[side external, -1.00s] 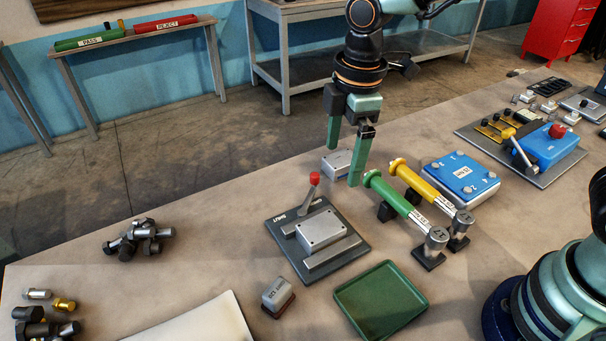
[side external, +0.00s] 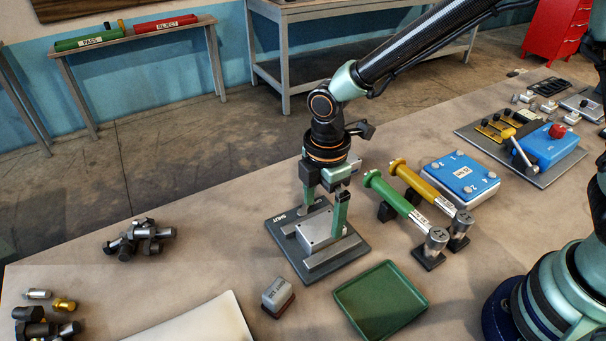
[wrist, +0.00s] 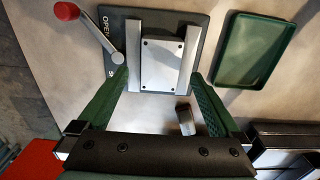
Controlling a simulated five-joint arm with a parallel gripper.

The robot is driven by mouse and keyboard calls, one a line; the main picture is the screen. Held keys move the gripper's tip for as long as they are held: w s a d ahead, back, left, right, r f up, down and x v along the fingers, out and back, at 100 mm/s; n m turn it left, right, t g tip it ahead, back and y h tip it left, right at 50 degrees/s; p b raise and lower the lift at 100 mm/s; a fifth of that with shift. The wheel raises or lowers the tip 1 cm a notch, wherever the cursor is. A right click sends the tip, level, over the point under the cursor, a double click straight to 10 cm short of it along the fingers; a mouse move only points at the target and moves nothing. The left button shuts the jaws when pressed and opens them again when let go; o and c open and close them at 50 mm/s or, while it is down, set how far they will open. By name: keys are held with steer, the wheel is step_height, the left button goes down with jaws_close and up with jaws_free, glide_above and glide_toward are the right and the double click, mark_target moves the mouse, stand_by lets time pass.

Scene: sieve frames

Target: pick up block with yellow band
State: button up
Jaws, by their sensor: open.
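My gripper (side external: 323,212) is open and empty, over the dark clamp fixture (side external: 353,252). A grey metal block (side external: 320,231) lies between the fixture's two bars. In the wrist view, my gripper (wrist: 159,82) has its fingers spread to either side of the block's near end, and the grey block (wrist: 161,62) shows a plain top with corner screws. I cannot tell whether a finger touches anything. I see no yellow band on any block. A small labelled grey block (side external: 277,292) with a dark red-brown base stands in front of the fixture.
The fixture's red-knobbed lever (wrist: 95,33) is left of the block in the wrist view. A green tray (side external: 381,302) lies to the right front. Green (side external: 400,202) and yellow (side external: 424,186) handled gauges stand to the right. Dark bolts (side external: 140,238) lie left.

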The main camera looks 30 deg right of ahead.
mark_target(320, 226)
steer(key=shift+f, duration=1.85)
jaws_close()
steer(key=shift+a+r, duration=0.1)
steer(key=shift+r, duration=0.1)
